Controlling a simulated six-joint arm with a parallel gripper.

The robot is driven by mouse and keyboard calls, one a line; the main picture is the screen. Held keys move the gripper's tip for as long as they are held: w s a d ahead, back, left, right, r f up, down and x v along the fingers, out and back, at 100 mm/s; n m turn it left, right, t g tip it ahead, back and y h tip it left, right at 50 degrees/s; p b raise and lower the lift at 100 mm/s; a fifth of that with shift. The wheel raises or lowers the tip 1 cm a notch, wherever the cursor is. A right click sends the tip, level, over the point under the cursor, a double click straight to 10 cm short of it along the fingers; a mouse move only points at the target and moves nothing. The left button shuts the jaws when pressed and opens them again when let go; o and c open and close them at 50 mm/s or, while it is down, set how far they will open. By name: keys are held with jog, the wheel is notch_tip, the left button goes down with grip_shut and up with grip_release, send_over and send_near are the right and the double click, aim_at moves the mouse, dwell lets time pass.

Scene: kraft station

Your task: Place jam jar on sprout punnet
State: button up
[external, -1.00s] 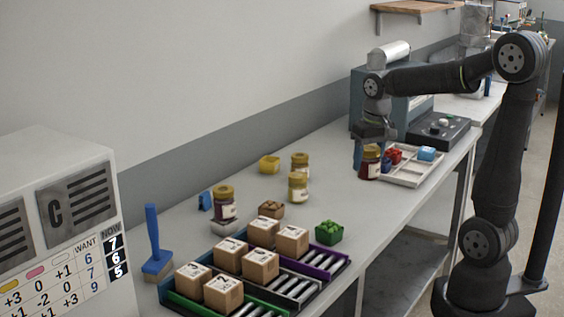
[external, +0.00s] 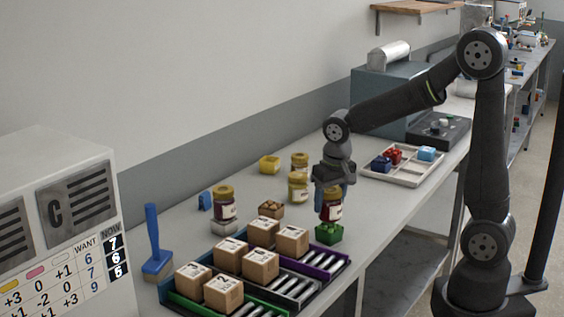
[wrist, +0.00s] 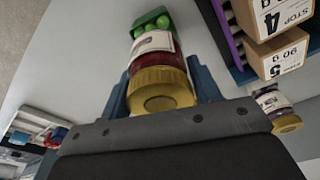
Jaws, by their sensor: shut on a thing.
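My gripper (external: 333,187) is shut on a jam jar (external: 331,210) with dark red contents and a white label. The jar also shows in the wrist view (wrist: 158,65), its gold lid toward the camera between the blue fingers. The sprout punnet (external: 328,234) is a green tray of green sprouts near the table's front edge. It also shows in the wrist view (wrist: 148,22), just beyond the jar's bottom. The jar is upright directly over the punnet; I cannot tell whether they touch.
Cartons (external: 292,240) stand on roller lanes to the left of the punnet. Behind are a brown punnet (external: 271,209), two more jars (external: 298,186) and a jar on a pale punnet (external: 224,205). A white divided tray (external: 405,177) lies to the right.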

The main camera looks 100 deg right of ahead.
jog(key=shift+f, duration=0.85)
jog(key=shift+f, duration=0.15)
jog(key=o, duration=1.2)
jog(key=shift+o, duration=0.2)
jog(key=r, duration=0.4)
jog(key=a+r, duration=0.1)
jog(key=r, duration=0.7)
jog(key=shift+s+a+r, duration=0.1)
jog(key=shift+s+a, duration=0.2)
jog(key=shift+s, duration=0.1)
